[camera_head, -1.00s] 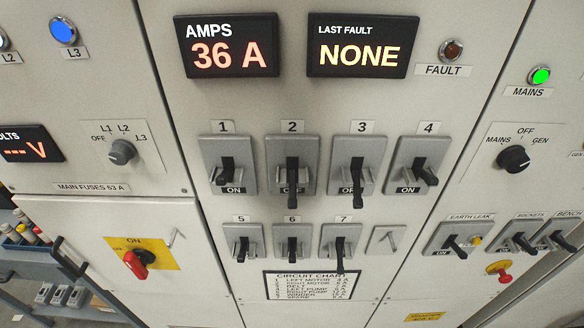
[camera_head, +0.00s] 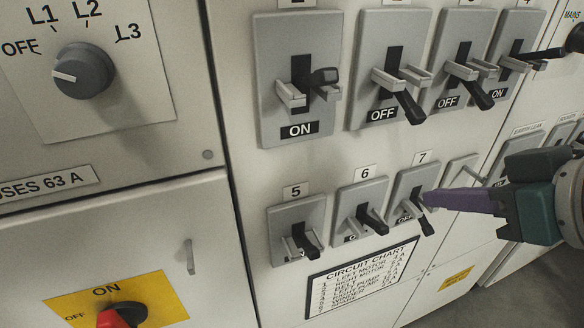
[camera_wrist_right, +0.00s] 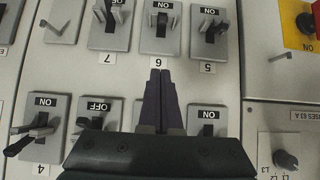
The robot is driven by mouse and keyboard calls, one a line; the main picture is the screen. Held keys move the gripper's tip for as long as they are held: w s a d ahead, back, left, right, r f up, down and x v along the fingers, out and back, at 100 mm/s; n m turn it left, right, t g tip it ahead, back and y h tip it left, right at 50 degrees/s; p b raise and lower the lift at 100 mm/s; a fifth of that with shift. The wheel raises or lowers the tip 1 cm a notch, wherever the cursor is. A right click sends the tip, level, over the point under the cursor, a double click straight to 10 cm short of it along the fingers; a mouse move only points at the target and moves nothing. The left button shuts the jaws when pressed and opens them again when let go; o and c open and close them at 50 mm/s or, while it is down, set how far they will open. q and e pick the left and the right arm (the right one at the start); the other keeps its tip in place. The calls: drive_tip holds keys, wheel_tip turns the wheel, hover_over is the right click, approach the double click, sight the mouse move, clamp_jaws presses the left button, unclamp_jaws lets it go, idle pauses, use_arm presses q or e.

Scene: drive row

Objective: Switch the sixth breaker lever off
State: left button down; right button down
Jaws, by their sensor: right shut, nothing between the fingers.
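Breaker 6 (camera_head: 347,202) is in the lower row between breaker 5 (camera_head: 285,222) and breaker 7 (camera_head: 405,184). Its dark lever (camera_head: 372,222) partly covers its state label in the head view. In the upside-down right wrist view, breaker 6 (camera_wrist_right: 146,42) shows an ON label. My right gripper (camera_head: 428,200) is shut and empty, with purple fingers. In the head view its tips overlap breaker 7. In the wrist view the fingertips (camera_wrist_right: 160,72) end by the number 6 plate, apart from the lever. My left gripper is not in view.
Breaker 1 (camera_head: 267,70) reads ON, breakers 2 (camera_head: 365,60) and 3 (camera_head: 447,60) read OFF, and breaker 4 (camera_head: 515,30) reads ON. Their levers stick out above the lower row. A circuit chart (camera_head: 362,280) is below. A rotary selector (camera_head: 83,70) is at the left.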

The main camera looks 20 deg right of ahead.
hover_over(384, 232)
drive_tip(key=w, duration=0.1)
wheel_tip(384, 232, down, 6)
drive_tip(key=shift+f+b, duration=0.2)
drive_tip(key=shift+b, duration=0.15)
drive_tip(key=f, duration=0.1)
drive_tip(key=s+f, duration=0.1)
drive_tip(key=f, duration=0.1)
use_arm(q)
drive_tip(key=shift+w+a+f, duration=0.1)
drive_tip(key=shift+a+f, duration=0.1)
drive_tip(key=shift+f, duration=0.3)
use_arm(e)
drive_tip(key=shift+s+f, duration=0.2)
drive_tip(key=shift+f, duration=0.3)
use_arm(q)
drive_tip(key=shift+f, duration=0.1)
